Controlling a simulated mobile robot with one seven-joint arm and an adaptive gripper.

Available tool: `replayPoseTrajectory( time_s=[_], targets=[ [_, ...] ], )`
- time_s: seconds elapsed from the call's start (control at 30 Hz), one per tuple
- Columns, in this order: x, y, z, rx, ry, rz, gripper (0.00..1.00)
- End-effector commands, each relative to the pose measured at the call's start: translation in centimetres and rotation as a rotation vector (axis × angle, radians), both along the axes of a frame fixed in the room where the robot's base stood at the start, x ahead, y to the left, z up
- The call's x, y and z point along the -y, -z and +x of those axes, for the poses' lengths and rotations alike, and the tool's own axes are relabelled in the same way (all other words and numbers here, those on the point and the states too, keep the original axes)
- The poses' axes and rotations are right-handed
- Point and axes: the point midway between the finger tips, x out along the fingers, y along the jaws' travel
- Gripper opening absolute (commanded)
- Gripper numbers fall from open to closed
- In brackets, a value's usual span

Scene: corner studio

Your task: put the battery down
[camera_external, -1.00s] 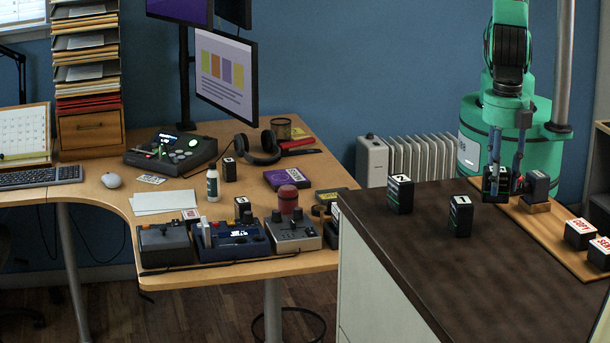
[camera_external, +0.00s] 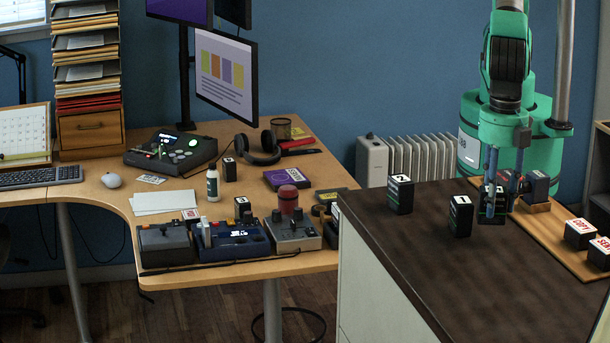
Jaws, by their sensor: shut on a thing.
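My gripper (camera_external: 499,208) is over the dark countertop (camera_external: 420,270), shut on a black battery (camera_external: 486,206). The fingers hide much of the battery. It hangs upright just right of a black battery marked 1 (camera_external: 460,217); a narrow gap seems to separate them. Another black battery with a white top mark (camera_external: 400,195) stands further left. I cannot tell whether the held battery touches the countertop.
A wooden board (camera_external: 553,243) runs along the right with a dark device (camera_external: 536,187) and two black blocks with red-lettered labels (camera_external: 580,234) on it. The front of the countertop is bare. The wooden desk (camera_external: 160,225) at left is crowded.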

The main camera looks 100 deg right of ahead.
Motion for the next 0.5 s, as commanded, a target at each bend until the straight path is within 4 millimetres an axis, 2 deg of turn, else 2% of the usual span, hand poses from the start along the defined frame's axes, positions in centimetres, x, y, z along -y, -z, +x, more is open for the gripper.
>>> replayPoseTrajectory(
  time_s=[0.2,0.5],
  targets=[
    [-2.6,0.2,1.7,0.001,0.0,0.002,0.0],
    [-5.2,0.5,3.5,0.0,0.0,0.001,0.0]
  ],
)
